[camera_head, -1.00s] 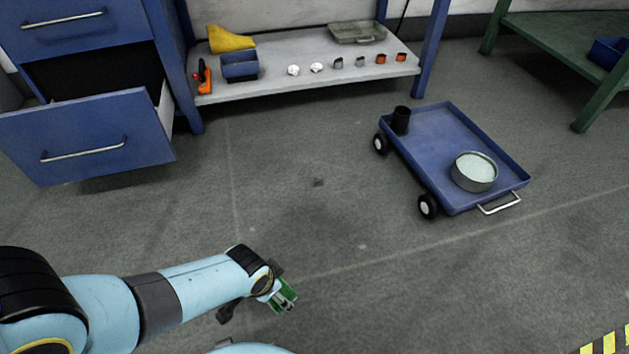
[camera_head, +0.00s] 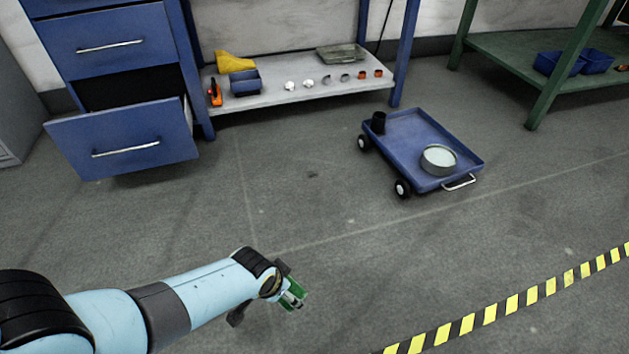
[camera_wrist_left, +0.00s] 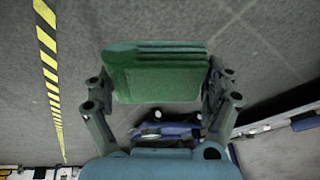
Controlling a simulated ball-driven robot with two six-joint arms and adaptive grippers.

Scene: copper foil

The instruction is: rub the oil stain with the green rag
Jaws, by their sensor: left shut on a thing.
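The green rag (camera_head: 291,297) is in my left gripper (camera_head: 288,290), low in the head view, above the floor. In the left wrist view the rag (camera_wrist_left: 160,76) is a folded, layered green pad between the two fingers, which are shut on it. A small dark spot (camera_head: 313,174) lies on the grey floor ahead of the gripper, left of the cart. I cannot tell whether this spot is the oil stain; the floor has other faint dark patches. The rag is well apart from the spot. My right gripper is not in view.
An open blue drawer (camera_head: 125,140) juts out at left. Yellow-black tape (camera_head: 490,313) crosses the floor at lower right. The floor between is clear.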

